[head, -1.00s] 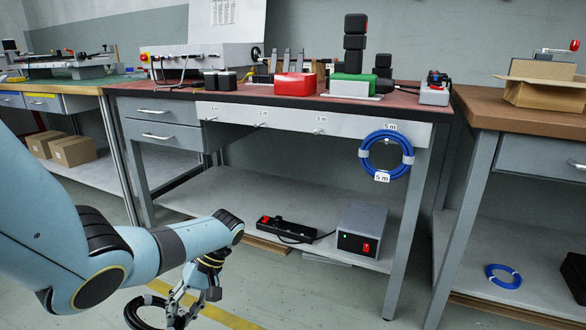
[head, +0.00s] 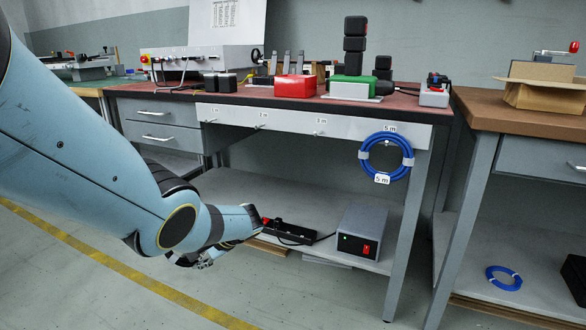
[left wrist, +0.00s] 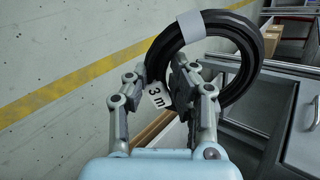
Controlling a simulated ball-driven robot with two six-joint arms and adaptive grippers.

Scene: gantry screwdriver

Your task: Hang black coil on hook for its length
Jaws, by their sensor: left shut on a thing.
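The black coil (left wrist: 248,70) has a grey band and a white tag (left wrist: 158,95) reading "3 m". My left gripper (left wrist: 157,78) is shut on the coil's near side, and the ring stands up beyond the fingers in the left wrist view. In the head view the left gripper (head: 204,261) is mostly behind my forearm, low in front of the bench, and the coil is hidden. The white rail (head: 350,128) under the bench top carries small hooks with length labels. The hook (head: 318,133) under the "3 m" label is empty. My right gripper is out of view.
A blue coil (head: 364,160) tagged "5 m" hangs on the rightmost hook. The lower shelf holds a power strip (head: 288,231) and a grey box (head: 362,232). Another blue coil (head: 504,285) lies on the right bench's shelf. The other left hooks are bare.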

